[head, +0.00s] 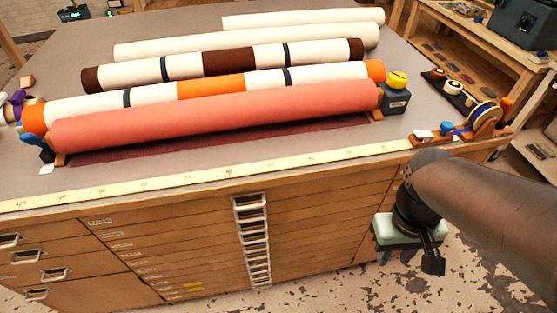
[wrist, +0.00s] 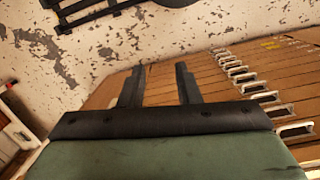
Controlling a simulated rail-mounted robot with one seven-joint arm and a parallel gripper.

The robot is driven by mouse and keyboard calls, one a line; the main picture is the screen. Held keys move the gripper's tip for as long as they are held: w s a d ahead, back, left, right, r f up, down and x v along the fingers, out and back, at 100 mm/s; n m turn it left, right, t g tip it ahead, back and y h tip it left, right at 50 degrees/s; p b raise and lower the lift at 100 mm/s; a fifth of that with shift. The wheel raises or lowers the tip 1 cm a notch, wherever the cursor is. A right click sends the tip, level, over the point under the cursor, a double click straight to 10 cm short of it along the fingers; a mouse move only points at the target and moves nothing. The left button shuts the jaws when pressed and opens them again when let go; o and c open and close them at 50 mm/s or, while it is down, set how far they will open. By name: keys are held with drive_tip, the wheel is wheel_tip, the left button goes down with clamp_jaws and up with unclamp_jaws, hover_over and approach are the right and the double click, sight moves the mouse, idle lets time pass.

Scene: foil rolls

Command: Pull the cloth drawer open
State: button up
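A wide wooden drawer chest (head: 215,235) shows many shallow drawer fronts, with a column of pale metal handles (head: 252,240) down its middle. The handles also show at the right of the wrist view (wrist: 262,97). Small labels sit on the fronts at left, too small to read, so I cannot tell which is the cloth drawer. All drawers look shut. My gripper (head: 396,256) hangs off the chest's right front corner, right of the handles and apart from them. In the wrist view its two dark fingers (wrist: 159,72) are spread with nothing between them.
Several long rolls, one coral (head: 220,118), lie on the chest top. A yellow measuring strip (head: 190,178) runs along its front edge. Larger drawers with handles (head: 55,274) are at left. A tape dispenser (head: 484,118) sits at the right corner. The floor in front (head: 480,285) is clear.

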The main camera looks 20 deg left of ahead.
drive_tip(key=w+a+f+n+t+h+b, duration=0.25)
drive_tip(key=a+f+n+h, duration=0.35)
drive_tip(key=a+n, duration=0.5)
drive_tip(key=w+a+f+n+t+h+b, duration=0.25)
drive_tip(key=a+f+n+h, duration=0.4)
drive_tip(key=n, duration=0.75)
drive_tip(key=s+a+f+n+t+y+b, duration=0.1)
drive_tip(key=s+a+f+n+t+y, duration=0.2)
drive_tip(key=s+a+f+n+t, duration=0.3)
drive_tip(key=s+a+f+n+t+y+b, duration=0.1)
drive_tip(key=s+a+f+n+t+y, duration=0.2)
drive_tip(key=a+n, duration=0.5)
drive_tip(key=s+a+f+n+t+y+b, duration=0.1)
drive_tip(key=s+a+f+n+t+y, duration=0.1)
drive_tip(key=s+a+f+n+t, duration=0.4)
drive_tip(key=p+x, duration=0.1)
drive_tip(key=x, duration=1.6)
drive_tip(key=shift+w+r+n+g, duration=0.3)
drive_tip(key=shift+w+r, duration=0.05)
drive_tip(key=shift+r, duration=0.05)
drive_tip(key=shift+a, duration=0.1)
clamp_jaws()
